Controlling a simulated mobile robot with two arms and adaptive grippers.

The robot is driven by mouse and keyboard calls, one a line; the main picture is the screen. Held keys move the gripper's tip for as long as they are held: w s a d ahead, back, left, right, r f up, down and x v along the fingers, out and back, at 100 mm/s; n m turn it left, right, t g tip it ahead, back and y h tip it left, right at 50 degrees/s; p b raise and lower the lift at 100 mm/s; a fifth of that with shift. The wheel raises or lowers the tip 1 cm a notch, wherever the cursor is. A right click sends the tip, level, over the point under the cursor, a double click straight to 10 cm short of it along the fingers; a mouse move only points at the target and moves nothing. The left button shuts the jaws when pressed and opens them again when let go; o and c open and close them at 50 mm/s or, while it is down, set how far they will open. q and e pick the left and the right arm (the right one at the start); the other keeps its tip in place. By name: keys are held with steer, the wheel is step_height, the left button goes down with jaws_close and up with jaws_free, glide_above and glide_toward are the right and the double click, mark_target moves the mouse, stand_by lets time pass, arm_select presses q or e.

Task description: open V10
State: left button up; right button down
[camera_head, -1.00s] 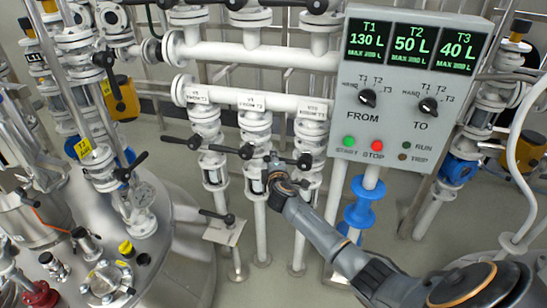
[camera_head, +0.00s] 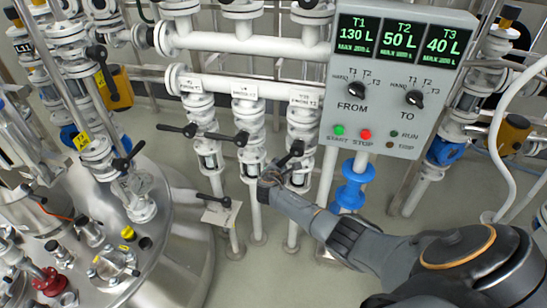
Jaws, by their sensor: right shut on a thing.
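No tag reading V10 can be made out. Three white vertical valve lines hang below a labelled white manifold (camera_head: 255,90). Each has a black lever: the left lever (camera_head: 178,129), the middle lever (camera_head: 222,136) and the right lever (camera_head: 289,156). The left and middle levers lie roughly crosswise to their pipes. The right lever slants down and left from its hub. My right gripper (camera_head: 271,174) is at this lever's lower left end, shut on it; its fingers partly hide the contact. My left gripper is out of view.
A grey control panel (camera_head: 352,118) with tank displays and knobs hangs right of the valve lines. A steel tank (camera_head: 165,250) with fittings stands at the left. A small plate (camera_head: 221,212) sits left of my gripper. Open floor (camera_head: 270,275) lies below.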

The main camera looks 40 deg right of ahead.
steer(key=shift+s+d+f+n+g+h+p, duration=0.2)
steer(key=shift+s+d+f+n+g+h, duration=0.3)
steer(key=shift+s+d+n, duration=0.25)
steer(key=shift+s+d+f+n+g+h+p, duration=0.15)
steer(key=shift+s+d+f+n+g+h, duration=0.2)
steer(key=shift+s+d+n+g, duration=0.45)
steer(key=shift+s+d+f+n+g+h+p, duration=0.2)
steer(key=shift+s+d+f+n+h, duration=0.35)
steer(key=shift+s, duration=0.5)
steer(key=shift+r, duration=0.1)
steer(key=c, duration=1.2)
jaws_free()
steer(key=shift+r, duration=0.2)
steer(key=shift+w+a, duration=0.1)
